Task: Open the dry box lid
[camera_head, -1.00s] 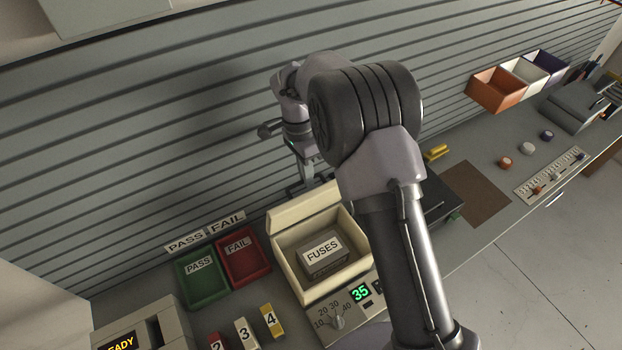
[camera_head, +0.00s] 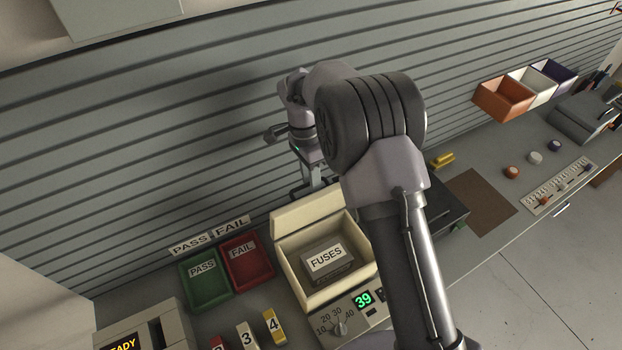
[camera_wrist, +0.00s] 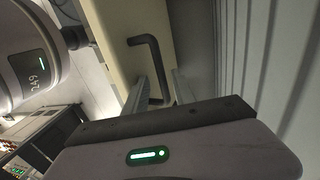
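The dry box (camera_head: 316,299) is a cream box with a dial and green readout on its front. Its lid (camera_head: 310,208) stands raised at the back, so the inside is exposed. My gripper (camera_head: 318,188) is behind the top of the lid, partly hidden by my arm. In the wrist view, the cream lid (camera_wrist: 112,40) carries a dark bent handle (camera_wrist: 147,42). My gripper's fingers (camera_wrist: 160,95) are apart, with the handle's lower end between them. I cannot tell whether they touch it.
Green PASS (camera_head: 205,282) and red FAIL (camera_head: 247,262) trays stand left of the box. Numbered blocks (camera_head: 247,335) sit in front of them. The slatted wall (camera_head: 150,130) is close behind my gripper. Orange, white and purple bins (camera_head: 503,98) are at the right.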

